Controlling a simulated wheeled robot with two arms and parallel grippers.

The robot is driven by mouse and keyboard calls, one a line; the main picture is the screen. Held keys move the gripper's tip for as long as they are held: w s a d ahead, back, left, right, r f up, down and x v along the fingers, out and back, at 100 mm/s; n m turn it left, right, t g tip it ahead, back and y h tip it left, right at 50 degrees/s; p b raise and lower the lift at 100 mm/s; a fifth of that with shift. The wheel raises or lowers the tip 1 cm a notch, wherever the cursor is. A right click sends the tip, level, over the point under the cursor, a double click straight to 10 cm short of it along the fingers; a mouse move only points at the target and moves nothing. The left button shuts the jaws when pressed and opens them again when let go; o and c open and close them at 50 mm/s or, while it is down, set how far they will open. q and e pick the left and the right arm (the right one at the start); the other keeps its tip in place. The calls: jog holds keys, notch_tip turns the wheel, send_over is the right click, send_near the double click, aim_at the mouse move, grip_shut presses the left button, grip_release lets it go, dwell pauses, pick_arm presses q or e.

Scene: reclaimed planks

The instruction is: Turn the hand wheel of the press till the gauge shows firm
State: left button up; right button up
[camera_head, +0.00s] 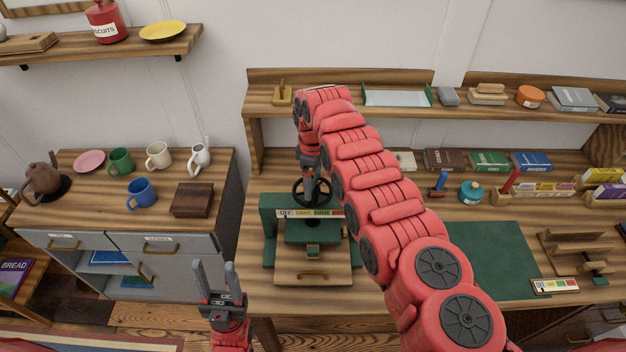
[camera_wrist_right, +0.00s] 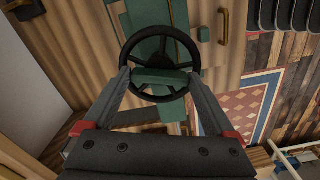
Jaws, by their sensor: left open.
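The green press (camera_head: 268,228) stands on the bench with its dark hand wheel (camera_head: 298,194) on top. The gauge strip (camera_head: 300,213) across its front has white, yellow, green and red fields; its pointer is too small to read. My right gripper (camera_head: 309,172) reaches down over the wheel. In the right wrist view the wheel (camera_wrist_right: 160,38) lies at the fingertips, and my right gripper's fingers (camera_wrist_right: 159,80) are spread wide, one toward each side of the rim. I cannot tell whether they touch it. My left gripper (camera_head: 217,278) is open and empty, left of the press.
A green mat (camera_head: 490,258) and a small coloured strip card (camera_head: 555,286) lie to the right. A shelf (camera_head: 350,108) runs behind the press. Mugs and a dark wooden box (camera_head: 192,200) stand on the left cabinet. My right arm crosses the bench's middle.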

jog(key=c, duration=0.8)
